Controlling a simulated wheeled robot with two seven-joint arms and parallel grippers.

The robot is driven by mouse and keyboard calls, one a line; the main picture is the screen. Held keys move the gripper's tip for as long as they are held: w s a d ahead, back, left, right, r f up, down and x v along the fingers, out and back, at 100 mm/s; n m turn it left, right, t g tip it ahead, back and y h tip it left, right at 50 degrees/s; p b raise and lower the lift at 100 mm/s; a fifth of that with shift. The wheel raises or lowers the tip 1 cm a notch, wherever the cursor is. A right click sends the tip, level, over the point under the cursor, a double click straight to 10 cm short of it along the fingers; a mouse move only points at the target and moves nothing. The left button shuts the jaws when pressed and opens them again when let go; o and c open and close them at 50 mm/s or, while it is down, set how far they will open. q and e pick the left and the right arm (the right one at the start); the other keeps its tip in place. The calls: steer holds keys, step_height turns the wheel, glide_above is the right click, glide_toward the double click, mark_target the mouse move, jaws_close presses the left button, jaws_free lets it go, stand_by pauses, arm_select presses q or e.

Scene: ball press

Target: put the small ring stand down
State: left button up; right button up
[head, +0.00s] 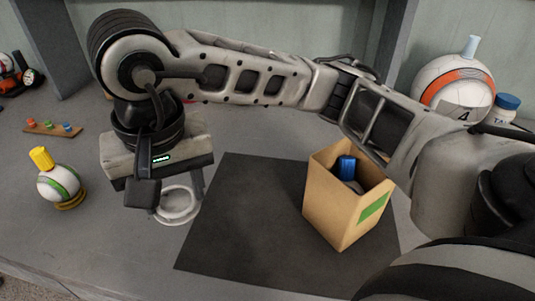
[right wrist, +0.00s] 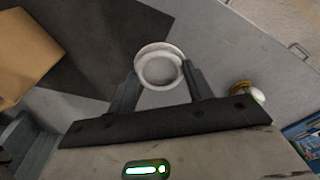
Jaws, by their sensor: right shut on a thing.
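The small ring stand is a white ring (head: 178,219) at the left edge of the black mat in the head view. It also shows in the right wrist view (right wrist: 160,50), between the two fingers. My right gripper (head: 172,196) points down over it and is shut on it, with one finger on each side. The ring looks level and is at or just above the grey table; I cannot tell whether it touches. The gripper body hides part of its far side. My left gripper is not in view.
A tan box (head: 335,217) with a blue-capped item inside stands on the black mat (head: 240,245). A green-striped ball with a yellow plug (head: 58,184) sits on a gold ring at the left. A large ball (head: 453,85) stands at the back right. Bare table lies left of the gripper.

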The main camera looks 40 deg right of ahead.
steer(key=w+d+f, duration=0.2)
steer(key=d+f, duration=0.1)
steer(key=d, duration=0.4)
glide_above(237, 204)
steer(key=a, duration=0.1)
steer(key=f, duration=0.2)
steer(key=s+f, duration=0.1)
steer(key=f, duration=0.1)
steer(key=shift+a, duration=0.15)
steer(key=shift+w+d+f+p, duration=0.2)
steer(key=shift+d+f+p, duration=0.15)
steer(key=shift+f, duration=0.2)
steer(key=f, duration=0.3)
steer(key=shift+d, duration=0.4)
steer(key=shift+w+f, duration=0.1)
steer(key=shift+f, duration=0.4)
steer(key=o, duration=1.3)
steer(key=shift+c, duration=0.2)
step_height(237, 204, up, 12)
steer(key=s, duration=0.1)
steer(key=shift+s, duration=0.25)
